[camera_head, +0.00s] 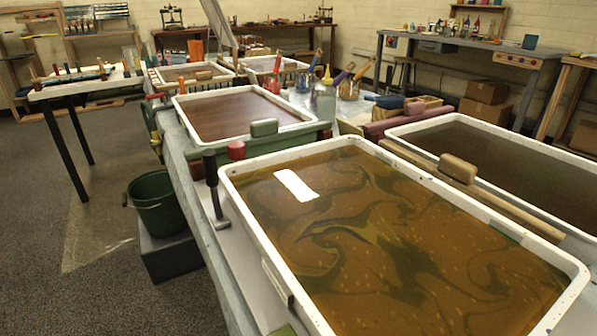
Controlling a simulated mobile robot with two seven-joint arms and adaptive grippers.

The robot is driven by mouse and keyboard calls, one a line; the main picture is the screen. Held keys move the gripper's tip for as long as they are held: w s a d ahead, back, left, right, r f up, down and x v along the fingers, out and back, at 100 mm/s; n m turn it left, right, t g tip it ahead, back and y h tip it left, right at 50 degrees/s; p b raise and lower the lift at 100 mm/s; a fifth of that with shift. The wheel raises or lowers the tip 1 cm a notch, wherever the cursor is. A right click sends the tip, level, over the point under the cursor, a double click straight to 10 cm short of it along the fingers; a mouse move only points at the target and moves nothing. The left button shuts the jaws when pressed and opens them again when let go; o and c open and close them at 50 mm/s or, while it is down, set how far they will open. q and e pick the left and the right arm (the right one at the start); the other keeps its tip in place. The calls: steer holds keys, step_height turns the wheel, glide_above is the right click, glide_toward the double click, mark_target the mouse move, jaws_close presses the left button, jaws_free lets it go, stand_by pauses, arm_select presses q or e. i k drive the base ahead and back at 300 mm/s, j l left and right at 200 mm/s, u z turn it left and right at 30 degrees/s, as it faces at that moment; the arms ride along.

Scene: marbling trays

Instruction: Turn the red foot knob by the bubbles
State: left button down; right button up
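A small red knob (236,150) stands at the far left corner of the nearest marbling tray (345,141), just outside its white rim. A black upright handle (211,168) stands to its left. I cannot make out clear bubbles beside the red knob. Small pale specks show on the brown patterned liquid in the nearest tray. Neither of my grippers is in view.
A second tray (176,103) with reddish-brown liquid lies behind, and a dark-filled tray (590,150) lies to the right. A green bucket (154,203) stands left of the table. The floor (60,260) at the left is mostly clear.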

mark_target(236, 149)
steer(key=i+j+z, duration=0.2)
steer(key=j, duration=0.2)
steer(key=j+z, duration=0.2)
steer(key=j, duration=0.2)
steer(key=i+j+z, duration=0.15)
steer(key=j, duration=0.35)
steer(key=i+j+z, duration=0.2)
steer(key=j, duration=0.25)
steer(key=k+l, duration=0.05)
steer(key=k, duration=0.05)
